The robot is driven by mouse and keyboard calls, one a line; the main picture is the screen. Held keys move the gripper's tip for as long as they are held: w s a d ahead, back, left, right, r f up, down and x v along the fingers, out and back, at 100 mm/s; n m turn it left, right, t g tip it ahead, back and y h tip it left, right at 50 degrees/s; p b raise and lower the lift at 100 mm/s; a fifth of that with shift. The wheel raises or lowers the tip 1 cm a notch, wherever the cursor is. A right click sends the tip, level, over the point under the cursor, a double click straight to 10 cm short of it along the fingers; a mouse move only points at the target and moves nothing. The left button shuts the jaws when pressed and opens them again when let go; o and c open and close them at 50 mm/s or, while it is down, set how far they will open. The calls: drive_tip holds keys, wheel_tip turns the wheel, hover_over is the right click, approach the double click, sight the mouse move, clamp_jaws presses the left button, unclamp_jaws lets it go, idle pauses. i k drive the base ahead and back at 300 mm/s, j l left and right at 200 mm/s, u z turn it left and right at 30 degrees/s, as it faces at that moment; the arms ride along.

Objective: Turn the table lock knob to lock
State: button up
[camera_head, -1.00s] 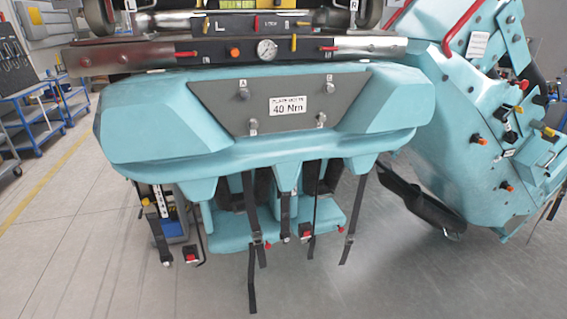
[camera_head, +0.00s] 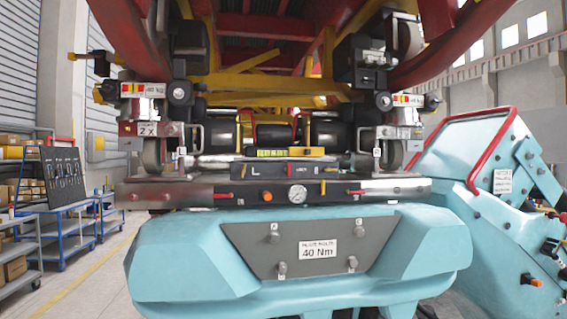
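A metal table (camera_head: 150,194) lies across the middle of the head view, above a teal housing (camera_head: 190,260). Its dark front strip carries an orange knob (camera_head: 267,197), a round white gauge (camera_head: 297,194) and red handles at the left (camera_head: 222,196) and right (camera_head: 355,192). A small yellow lever (camera_head: 322,187) stands at the gauge's right. A dark block marked L (camera_head: 255,170) sits just above. I cannot tell which part is the table lock knob or how it is set. My gripper is not in view.
Above hangs a red and yellow track frame (camera_head: 265,82) with wheel assemblies at both sides. A teal seat unit with a red bar (camera_head: 490,150) stands at the right. Blue carts (camera_head: 60,225) stand at the left. Some floor (camera_head: 85,285) is clear at lower left.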

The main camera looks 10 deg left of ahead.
sight(287, 169)
drive_tip(key=i+j, duration=1.35)
drive_tip(key=i, duration=0.25)
